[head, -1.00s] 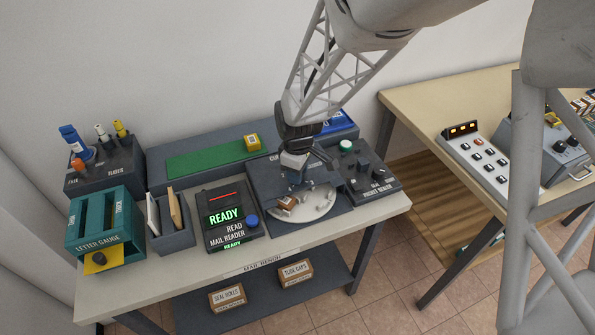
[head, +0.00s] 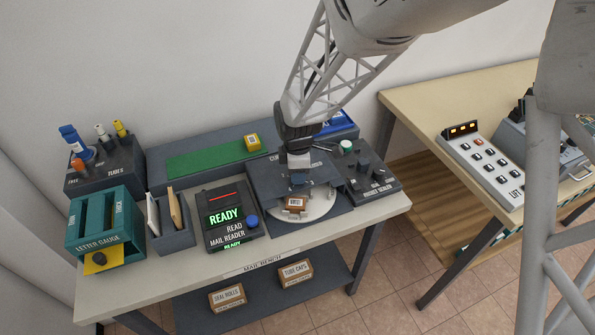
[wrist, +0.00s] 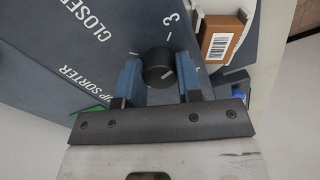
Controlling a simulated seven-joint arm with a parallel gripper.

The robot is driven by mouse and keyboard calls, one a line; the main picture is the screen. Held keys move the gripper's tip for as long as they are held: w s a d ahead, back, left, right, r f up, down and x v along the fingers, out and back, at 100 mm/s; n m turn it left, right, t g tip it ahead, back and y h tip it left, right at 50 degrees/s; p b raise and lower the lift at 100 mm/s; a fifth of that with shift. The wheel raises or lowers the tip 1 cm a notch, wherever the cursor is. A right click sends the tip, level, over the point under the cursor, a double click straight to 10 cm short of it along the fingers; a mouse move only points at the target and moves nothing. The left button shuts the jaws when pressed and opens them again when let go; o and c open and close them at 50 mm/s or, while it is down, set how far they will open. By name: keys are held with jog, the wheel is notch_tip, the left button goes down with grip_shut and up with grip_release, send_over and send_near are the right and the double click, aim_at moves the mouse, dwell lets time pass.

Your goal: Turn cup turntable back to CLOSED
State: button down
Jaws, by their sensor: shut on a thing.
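The cup sorter (head: 265,180) is a dark grey unit on the bench, with a pale round turntable (head: 318,211) showing at its front. A small brown box with a white label (head: 295,203) sits on the turntable; it also shows in the wrist view (wrist: 216,48). My gripper (head: 299,181) is over the sorter. In the wrist view my gripper (wrist: 160,78) has its blue fingers shut on a black round knob (wrist: 158,62) with a pale pointer line. The words CLOSED and a 3 are printed around the knob. Which mark the pointer meets is unclear.
A letter gauge (head: 100,228) is at the bench's left end. A second table (head: 430,95) with a keypad panel is at right.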

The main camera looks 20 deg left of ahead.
jog(key=shift+r+n, duration=0.1)
jog(key=shift+n, duration=9.2)
jog(key=c, duration=0.8)
grip_release()
jog(key=shift+r, duration=3.85)
